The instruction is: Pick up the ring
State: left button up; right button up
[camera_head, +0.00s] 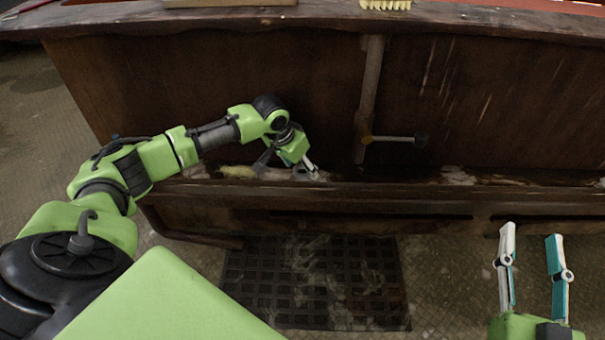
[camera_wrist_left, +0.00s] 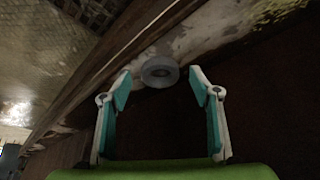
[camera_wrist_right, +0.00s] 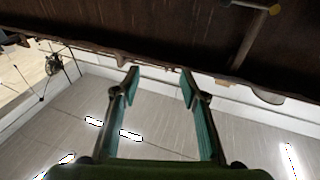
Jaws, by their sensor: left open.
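A grey ring (camera_wrist_left: 160,72) with a dark centre lies on the worn, pale ledge (camera_wrist_left: 205,40) in the left wrist view. My left gripper (camera_wrist_left: 161,84) is open, with the ring just ahead of and between its fingertips; the fingers do not appear to touch it. In the head view my left gripper (camera_head: 313,169) reaches down to the ledge at the bench front and largely hides the ring. My right gripper (camera_head: 531,235) is open and empty, low at the right in front of the bench. It also shows open in the right wrist view (camera_wrist_right: 160,78).
A yellowish lump (camera_head: 238,172) lies on the ledge to the left. A brush (camera_head: 386,4) is on the bench top. A dark grid mat (camera_head: 315,285) lies on the floor.

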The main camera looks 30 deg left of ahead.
pick_arm(q)
jog(key=shift+w+f, duration=0.1)
jog(key=shift+f, duration=0.05)
jog(key=c, duration=1.2)
